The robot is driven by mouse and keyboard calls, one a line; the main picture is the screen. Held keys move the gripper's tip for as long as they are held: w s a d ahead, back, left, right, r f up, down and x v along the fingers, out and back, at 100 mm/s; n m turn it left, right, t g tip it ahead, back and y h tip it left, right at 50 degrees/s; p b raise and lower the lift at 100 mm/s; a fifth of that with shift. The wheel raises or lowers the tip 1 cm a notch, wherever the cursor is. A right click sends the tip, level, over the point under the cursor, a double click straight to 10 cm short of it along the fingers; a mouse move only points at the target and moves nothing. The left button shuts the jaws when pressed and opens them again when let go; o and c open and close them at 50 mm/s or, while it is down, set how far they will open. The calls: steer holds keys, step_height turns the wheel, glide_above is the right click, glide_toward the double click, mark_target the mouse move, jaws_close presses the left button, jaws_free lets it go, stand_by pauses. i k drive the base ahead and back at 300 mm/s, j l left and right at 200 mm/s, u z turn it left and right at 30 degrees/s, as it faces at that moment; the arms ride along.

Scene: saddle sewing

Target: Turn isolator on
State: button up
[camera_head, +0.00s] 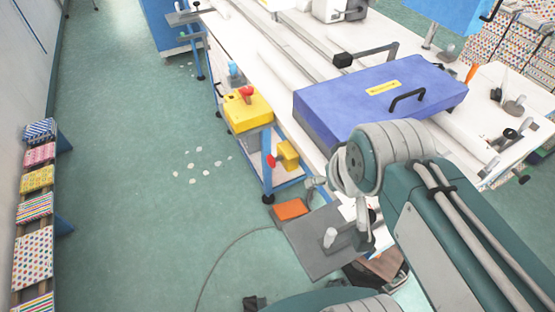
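A yellow box (248,112) with a red knob (246,92) on top is at the near edge of the white workbench. A smaller yellow box (287,153) with a red knob (271,160) on its left side is fixed lower, by the blue bench leg. Either could be the isolator; I cannot tell which, nor read the switch positions. My gripper (322,185) is at the end of my folded arm, right of and below the smaller yellow box and apart from it. Its fingers are small and unclear, and I see nothing held in it.
A grey plate (312,250) and an orange block (291,209) are low below my wrist. A cable (215,262) crosses the floor.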

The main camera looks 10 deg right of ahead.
mark_target(246, 91)
steer(key=k, duration=0.45)
steer(key=i+j, duration=0.25)
steer(key=j, duration=0.15)
steer(key=i+j, duration=0.25)
steer(key=i+j+z, duration=0.1)
steer(key=i+j, duration=0.15)
steer(key=j, duration=0.25)
steer(key=i+j, duration=0.25)
steer(key=j, duration=0.15)
